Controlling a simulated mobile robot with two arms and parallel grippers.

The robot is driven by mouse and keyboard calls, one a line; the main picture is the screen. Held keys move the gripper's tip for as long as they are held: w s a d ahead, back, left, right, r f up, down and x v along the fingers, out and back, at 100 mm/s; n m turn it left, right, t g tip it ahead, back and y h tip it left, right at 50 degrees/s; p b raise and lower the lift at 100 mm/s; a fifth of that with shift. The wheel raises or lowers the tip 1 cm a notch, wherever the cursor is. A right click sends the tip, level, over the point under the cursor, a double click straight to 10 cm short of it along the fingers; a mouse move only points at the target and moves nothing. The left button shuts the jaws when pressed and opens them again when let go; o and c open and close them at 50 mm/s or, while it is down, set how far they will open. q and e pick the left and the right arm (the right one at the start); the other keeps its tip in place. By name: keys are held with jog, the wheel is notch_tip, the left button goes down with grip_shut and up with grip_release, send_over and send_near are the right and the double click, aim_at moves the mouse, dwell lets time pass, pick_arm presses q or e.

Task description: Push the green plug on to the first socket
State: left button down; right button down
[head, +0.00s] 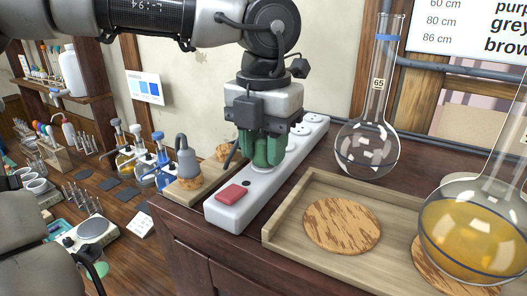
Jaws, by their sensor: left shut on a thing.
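My left gripper (264,158) points down over a white power strip (226,213) and is shut on the green plug (261,152). The plug is partly hidden between the fingers. It is low over the strip, just behind the red switch (232,194), where the first socket is hidden. I cannot tell whether the plug touches the strip or is seated. Several round white sockets (312,118) show farther along the strip, behind the gripper. My right gripper is not in view.
A grey plug-like piece (187,160) stands on a wooden board (190,194) left of the strip. To the right are a wooden tray (290,236) with cork mats (341,225), an upright round flask (367,148) and a flask of amber liquid (470,238).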

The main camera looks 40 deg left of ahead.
aim_at(263, 138)
pick_arm(q)
jog(key=shift+f, duration=0.2)
jog(key=c, duration=0.7)
grip_release()
notch_tip(263, 138, up, 11)
jog(key=shift+f+b, duration=0.1)
jog(key=shift+b, duration=0.45)
